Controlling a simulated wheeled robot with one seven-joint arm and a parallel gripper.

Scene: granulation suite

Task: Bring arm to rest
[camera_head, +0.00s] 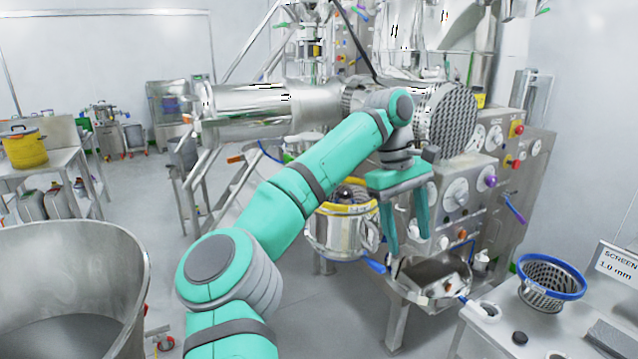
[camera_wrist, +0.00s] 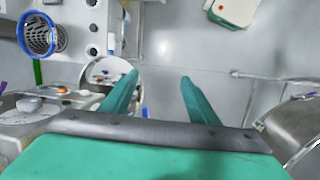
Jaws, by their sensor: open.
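My green arm reaches forward across the middle of the head view. My gripper (camera_head: 408,240) hangs downward at its end, with its two fingers apart and nothing between them. It is in front of the machine's control panel and to the right of a steel vessel with a yellow rim (camera_head: 335,228). In the wrist view, my gripper (camera_wrist: 155,85) shows two spread green fingers with grey floor between and beyond them.
A bench (camera_head: 490,335) at the lower right holds a blue-rimmed screen basket (camera_head: 550,283) and a "SCREEN 1.0 mm" sign (camera_head: 617,264). A large steel bin (camera_head: 75,290) stands at the lower left. A yellow pot (camera_head: 24,149) sits on a left table. Floor is clear at centre left.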

